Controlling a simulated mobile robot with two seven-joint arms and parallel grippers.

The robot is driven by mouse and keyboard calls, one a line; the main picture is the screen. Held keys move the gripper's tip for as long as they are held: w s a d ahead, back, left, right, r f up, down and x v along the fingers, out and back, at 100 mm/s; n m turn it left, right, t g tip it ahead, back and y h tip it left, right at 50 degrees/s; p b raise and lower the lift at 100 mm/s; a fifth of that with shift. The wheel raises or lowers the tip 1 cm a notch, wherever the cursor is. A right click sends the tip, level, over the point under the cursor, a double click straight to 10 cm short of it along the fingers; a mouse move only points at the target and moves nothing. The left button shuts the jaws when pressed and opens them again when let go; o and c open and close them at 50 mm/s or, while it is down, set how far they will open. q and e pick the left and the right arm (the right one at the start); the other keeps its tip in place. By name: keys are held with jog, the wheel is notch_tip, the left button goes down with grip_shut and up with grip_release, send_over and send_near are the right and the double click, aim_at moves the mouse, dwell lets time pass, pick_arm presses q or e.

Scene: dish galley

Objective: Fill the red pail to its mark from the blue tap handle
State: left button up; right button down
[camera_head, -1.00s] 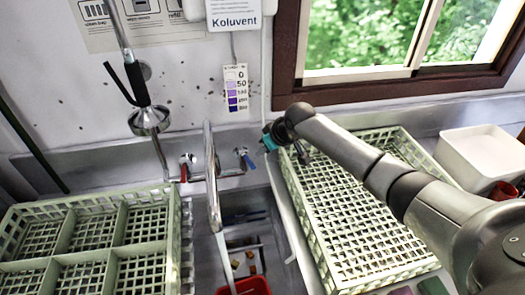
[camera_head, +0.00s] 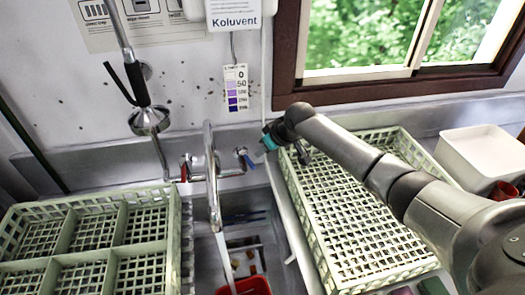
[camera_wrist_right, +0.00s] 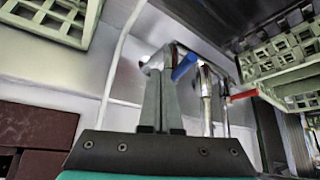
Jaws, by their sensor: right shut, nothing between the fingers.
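The blue tap handle (camera_head: 246,158) is on the right of the tap (camera_head: 211,170), at the back of the sink. It also shows in the right wrist view (camera_wrist_right: 184,66), just beyond my fingers. My right gripper (camera_head: 263,143) is shut and empty, close to the blue handle; I cannot tell whether they touch. Its closed fingers show in the wrist view (camera_wrist_right: 162,100). A pale stream (camera_head: 226,255) runs from the spout toward the red pail (camera_head: 255,286), which is cut off by the bottom edge. Its mark and water level are not visible. My left gripper is out of view.
A red tap handle (camera_head: 185,168) is left of the spout. Pale green racks stand on the left (camera_head: 175,230) and right (camera_head: 335,278) of the sink. A spray head (camera_head: 149,121) hangs at upper left. A white tub (camera_head: 480,155) stands at far right.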

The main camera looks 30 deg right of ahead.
jog(key=shift+f+b, duration=1)
jog(key=shift+f, duration=1.05)
dwell(6.0)
